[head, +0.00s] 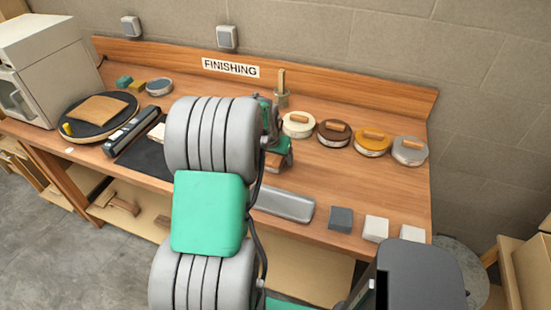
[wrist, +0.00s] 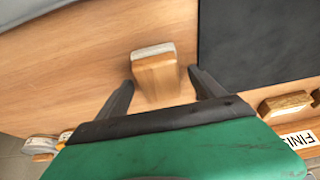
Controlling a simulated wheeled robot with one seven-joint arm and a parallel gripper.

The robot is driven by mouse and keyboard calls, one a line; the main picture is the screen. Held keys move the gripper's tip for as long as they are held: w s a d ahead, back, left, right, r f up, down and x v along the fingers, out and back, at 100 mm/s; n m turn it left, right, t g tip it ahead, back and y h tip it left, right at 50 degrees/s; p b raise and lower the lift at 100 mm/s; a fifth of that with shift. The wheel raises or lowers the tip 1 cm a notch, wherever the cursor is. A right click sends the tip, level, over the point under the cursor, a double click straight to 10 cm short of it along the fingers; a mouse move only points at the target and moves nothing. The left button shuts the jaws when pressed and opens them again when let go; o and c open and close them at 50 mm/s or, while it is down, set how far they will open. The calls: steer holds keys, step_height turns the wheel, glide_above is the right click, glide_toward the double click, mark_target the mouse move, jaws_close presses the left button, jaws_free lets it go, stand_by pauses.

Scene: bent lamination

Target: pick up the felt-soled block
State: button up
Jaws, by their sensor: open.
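The felt-soled block is a small wooden block (wrist: 155,80) with a pale sole along its far edge in the wrist view. My gripper (wrist: 161,76) is open, with one dark finger on each side of the block. Gaps show between the fingers and the block, so it is not gripped. In the head view my arm hides much of the area around the gripper, and a wooden block (head: 275,162) shows below its green part. A second wooden block with a pale sole (wrist: 286,103) lies at the right in the wrist view.
A dark mat (wrist: 255,45) lies right of my gripper in the wrist view. A grey metal tray (head: 287,205), a dark grey block (head: 341,219) and pale blocks (head: 376,228) line the front edge. Several round handled tins (head: 372,143) stand along the back right.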

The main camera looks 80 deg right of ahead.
steer(key=shift+r, duration=0.1)
steer(key=c, duration=1.5)
